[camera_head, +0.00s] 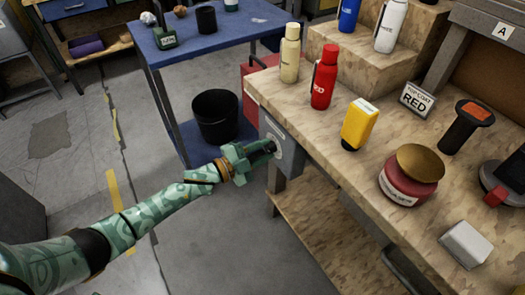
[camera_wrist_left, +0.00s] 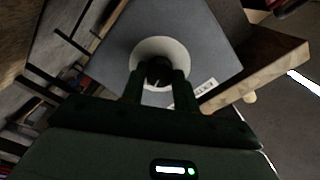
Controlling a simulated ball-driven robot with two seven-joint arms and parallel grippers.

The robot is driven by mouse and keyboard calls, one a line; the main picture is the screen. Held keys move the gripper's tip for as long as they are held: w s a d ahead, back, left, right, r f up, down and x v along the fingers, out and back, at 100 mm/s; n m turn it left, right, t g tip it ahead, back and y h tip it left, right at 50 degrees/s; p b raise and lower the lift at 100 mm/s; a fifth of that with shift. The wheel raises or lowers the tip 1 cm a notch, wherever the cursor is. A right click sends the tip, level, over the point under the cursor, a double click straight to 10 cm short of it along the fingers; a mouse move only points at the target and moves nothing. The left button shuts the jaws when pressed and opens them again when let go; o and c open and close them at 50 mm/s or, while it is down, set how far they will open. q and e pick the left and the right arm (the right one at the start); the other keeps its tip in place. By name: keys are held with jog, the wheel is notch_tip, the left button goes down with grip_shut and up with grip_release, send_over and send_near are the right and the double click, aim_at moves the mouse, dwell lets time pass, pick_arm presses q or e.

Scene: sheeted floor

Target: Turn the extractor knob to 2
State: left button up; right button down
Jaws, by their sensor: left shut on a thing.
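The dark extractor knob (camera_wrist_left: 158,70) sits in the middle of a round pale dial (camera_wrist_left: 160,48) on a grey panel (camera_wrist_left: 195,25). The panel (camera_head: 290,150) is fixed at the left end of the workbench, below its top. My left gripper (camera_head: 270,147) reaches the panel from the left and is shut on the knob. Its two fingers stand on either side of the knob in the left wrist view (camera_wrist_left: 158,82). In the head view the gripper hides the knob. I cannot read the dial's numbers or the knob's setting. My right gripper is out of view.
The workbench (camera_head: 330,135) carries bottles, a yellow container (camera_head: 358,124) and a red-brown pot (camera_head: 405,180). A blue table (camera_head: 215,45) stands behind, with a black bin (camera_head: 216,118) by it. The floor around my left arm is clear.

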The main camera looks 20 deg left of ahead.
pick_arm(q)
jog(key=shift+m, duration=0.8)
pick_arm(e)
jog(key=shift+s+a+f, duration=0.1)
pick_arm(q)
jog(key=shift+f, duration=0.1)
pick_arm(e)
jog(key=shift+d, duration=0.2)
pick_arm(q)
jog(key=o, duration=1)
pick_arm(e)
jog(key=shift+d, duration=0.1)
pick_arm(q)
jog(key=shift+s, duration=0.1)
jog(key=p+v, duration=0.3)
jog(key=v, duration=1.3)
jog(key=shift+s+a, duration=0.1)
jog(key=shift+a, duration=0.05)
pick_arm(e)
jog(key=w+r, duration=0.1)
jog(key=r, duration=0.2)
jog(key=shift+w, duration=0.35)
